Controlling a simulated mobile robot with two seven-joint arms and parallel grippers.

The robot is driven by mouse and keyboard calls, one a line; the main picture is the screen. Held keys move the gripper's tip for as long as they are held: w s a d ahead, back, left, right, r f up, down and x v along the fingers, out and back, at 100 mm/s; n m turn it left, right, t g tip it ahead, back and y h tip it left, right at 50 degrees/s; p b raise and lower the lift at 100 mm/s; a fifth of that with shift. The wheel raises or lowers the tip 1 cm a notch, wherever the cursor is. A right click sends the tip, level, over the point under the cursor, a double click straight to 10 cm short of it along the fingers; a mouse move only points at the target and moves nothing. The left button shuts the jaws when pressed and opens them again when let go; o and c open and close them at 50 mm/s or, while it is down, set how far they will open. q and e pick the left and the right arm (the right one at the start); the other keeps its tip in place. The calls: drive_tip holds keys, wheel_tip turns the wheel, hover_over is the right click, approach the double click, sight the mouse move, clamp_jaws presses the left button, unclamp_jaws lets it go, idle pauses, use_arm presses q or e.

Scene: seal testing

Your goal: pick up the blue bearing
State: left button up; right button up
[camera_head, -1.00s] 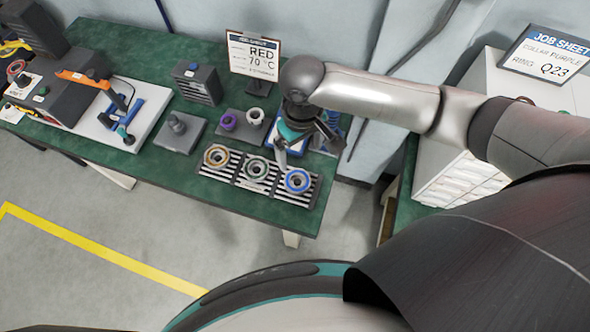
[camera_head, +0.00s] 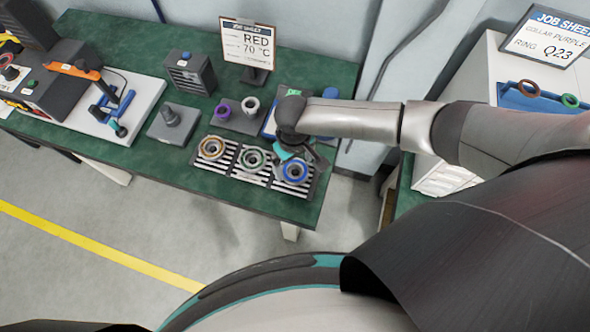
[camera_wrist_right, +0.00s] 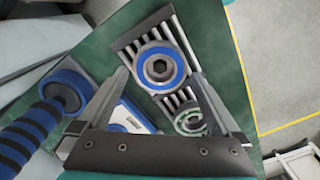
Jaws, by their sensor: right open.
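The blue bearing (camera_head: 295,171) lies on the right end of a slatted rack (camera_head: 232,187), beside a green bearing (camera_head: 252,157) and an orange-brown one (camera_head: 212,147). In the right wrist view the blue bearing (camera_wrist_right: 158,67) shows a blue ring around a metal ring with a dark centre. My right gripper (camera_head: 296,154) is just above and behind the blue bearing in the head view. In the wrist view its two fingers (camera_wrist_right: 160,76) are spread apart, with the bearing between and beyond their tips. It holds nothing. My left gripper is not in view.
A purple collar (camera_head: 223,110) and a white collar (camera_head: 251,105) stand on a grey block behind the rack. A blue-and-black handled tool (camera_wrist_right: 45,110) lies near my right gripper. A sign (camera_head: 247,45) stands at the back.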

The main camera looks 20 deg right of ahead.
drive_tip(key=shift+f, duration=0.7)
drive_tip(key=shift+c, duration=0.2)
drive_tip(key=c, duration=1.4)
drive_tip(key=shift+r, duration=0.15)
wheel_tip(320, 180, up, 20)
drive_tip(key=p, duration=0.3)
drive_tip(key=shift+d, duration=0.1)
